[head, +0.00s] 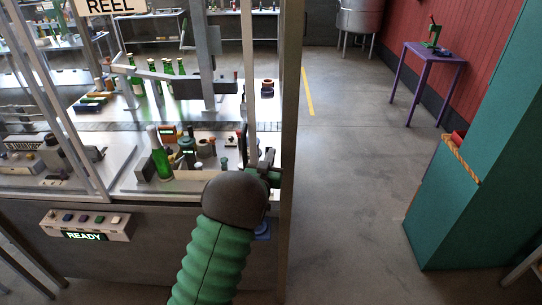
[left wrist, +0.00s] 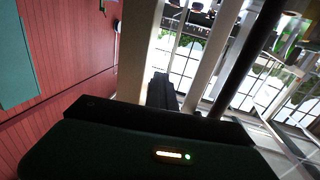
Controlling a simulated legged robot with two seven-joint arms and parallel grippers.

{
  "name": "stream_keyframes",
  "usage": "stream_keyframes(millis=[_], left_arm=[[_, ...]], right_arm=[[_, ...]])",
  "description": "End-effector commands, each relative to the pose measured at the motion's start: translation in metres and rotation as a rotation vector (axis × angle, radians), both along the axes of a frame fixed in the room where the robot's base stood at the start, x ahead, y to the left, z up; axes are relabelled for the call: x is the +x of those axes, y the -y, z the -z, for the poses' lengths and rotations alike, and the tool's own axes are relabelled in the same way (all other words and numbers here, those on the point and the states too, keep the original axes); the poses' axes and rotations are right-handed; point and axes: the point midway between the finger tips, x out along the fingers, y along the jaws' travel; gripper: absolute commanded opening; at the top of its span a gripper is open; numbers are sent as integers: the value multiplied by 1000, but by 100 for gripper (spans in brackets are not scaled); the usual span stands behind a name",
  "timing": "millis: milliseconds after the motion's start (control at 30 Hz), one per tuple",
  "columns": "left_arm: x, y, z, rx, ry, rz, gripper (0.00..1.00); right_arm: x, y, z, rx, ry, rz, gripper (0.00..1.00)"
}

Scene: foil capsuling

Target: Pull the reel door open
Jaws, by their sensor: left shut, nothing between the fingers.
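The reel door is part of a tall glazed machine enclosure under a sign reading REEL (head: 112,5). A pale upright bar (head: 250,85) and a thicker grey post (head: 290,120) stand at its right end. My left gripper (head: 272,166) is at the lower end of the pale bar, beside the post, shut and empty. My dark wrist hides part of this area. In the left wrist view, the gripper (left wrist: 160,88) points toward pale uprights (left wrist: 207,60), with a dark slanting bar (left wrist: 245,60) to their right. I cannot tell whether it touches them. My right gripper is out of view.
Inside the enclosure are green bottles (head: 160,155) and small parts on a pale deck. A button box (head: 85,225) reading READY is on the front. Grey floor (head: 350,190) is clear right of the post. A teal cabinet (head: 455,215) and purple table (head: 432,55) stand farther right.

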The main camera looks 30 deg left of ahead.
Motion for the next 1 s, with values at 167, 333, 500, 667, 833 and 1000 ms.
stream_keyframes(millis=[167,333,500,667,833,1000], left_arm=[[0,0,0,0,0,0,0],[-1,0,0,0,0,0,16],[-1,0,0,0,0,0,38],[0,1,0,0,0,0,38],[-3,1,1,0,-1,0,38],[-28,11,5,-1,-1,0,38]], right_arm=[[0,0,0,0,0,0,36],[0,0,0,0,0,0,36],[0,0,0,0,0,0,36],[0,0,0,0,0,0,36],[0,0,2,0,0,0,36],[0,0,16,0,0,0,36]])
